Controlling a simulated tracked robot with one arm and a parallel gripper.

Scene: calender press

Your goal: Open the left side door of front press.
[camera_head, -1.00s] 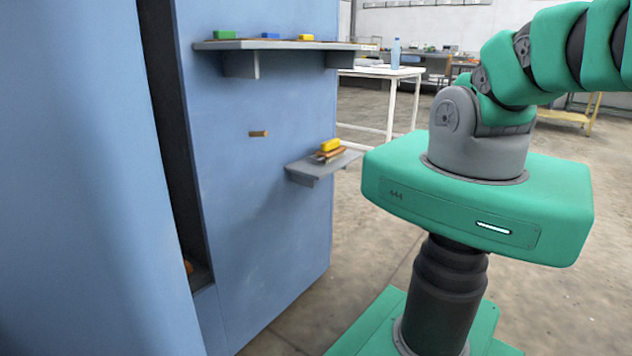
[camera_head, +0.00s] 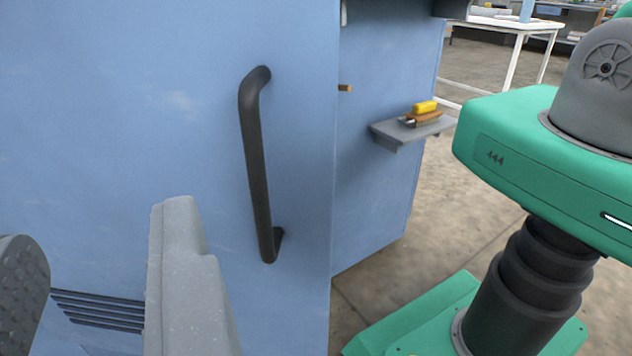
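A blue door panel (camera_head: 170,130) of the press fills the left and middle of the view. A dark, upright bar handle (camera_head: 258,165) is fixed near its right edge. My gripper (camera_head: 102,235) is at the lower left, in front of the panel. Its grey finger and its dark ridged finger pad stand wide apart, with nothing visible between them. The grey finger is left of the handle and appears apart from it. I cannot tell from this view whether the door is ajar.
Right of the door edge, a blue side wall (camera_head: 385,205) carries a small grey shelf (camera_head: 400,133) with a yellow-topped item (camera_head: 425,107). Dark vent slots (camera_head: 100,312) show at lower left. A white table (camera_head: 515,28) stands behind. My green base and column occupy the right.

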